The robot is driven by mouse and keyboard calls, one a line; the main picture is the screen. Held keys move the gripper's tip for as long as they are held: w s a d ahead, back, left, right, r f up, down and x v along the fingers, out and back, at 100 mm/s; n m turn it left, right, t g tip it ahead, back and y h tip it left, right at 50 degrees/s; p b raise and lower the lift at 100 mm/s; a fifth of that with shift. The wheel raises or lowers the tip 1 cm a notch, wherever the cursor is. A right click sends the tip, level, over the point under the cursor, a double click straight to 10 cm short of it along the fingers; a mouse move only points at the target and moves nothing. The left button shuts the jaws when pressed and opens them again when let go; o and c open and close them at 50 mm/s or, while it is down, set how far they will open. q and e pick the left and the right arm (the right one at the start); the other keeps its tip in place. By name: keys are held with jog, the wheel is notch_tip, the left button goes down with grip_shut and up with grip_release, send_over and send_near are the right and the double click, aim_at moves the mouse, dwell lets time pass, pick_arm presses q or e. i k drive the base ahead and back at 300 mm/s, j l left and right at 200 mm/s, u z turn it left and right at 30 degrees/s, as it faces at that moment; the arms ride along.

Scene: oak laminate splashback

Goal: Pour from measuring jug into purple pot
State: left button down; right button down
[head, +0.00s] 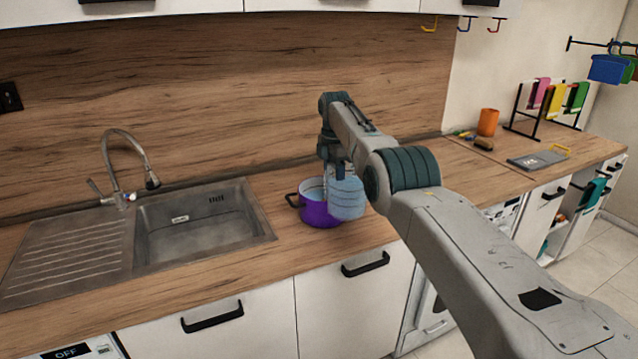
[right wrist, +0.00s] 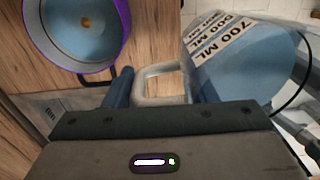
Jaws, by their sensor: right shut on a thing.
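The purple pot (head: 316,214) stands on the wooden counter right of the sink, with a light blue inside. It also shows at the upper left of the right wrist view (right wrist: 127,38). The translucent blue measuring jug (head: 348,197) overlaps the pot's right side in the head view. In the right wrist view the jug (right wrist: 240,75) is to the right of the pot, with "700 ML" and "500 ML" labels. My right gripper (right wrist: 160,88) is shut on the jug's pale handle. I cannot tell the jug's exact tilt, and no stream shows. My left gripper is not in view.
A steel sink (head: 262,222) with a tap (head: 125,170) lies to the left. An orange cup (head: 488,122), a towel rack (head: 522,118) and a grey board (head: 537,160) are at the far right. The counter in front of the pot is clear.

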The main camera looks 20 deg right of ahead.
aim_at(314, 213)
jog(key=i, duration=1.25)
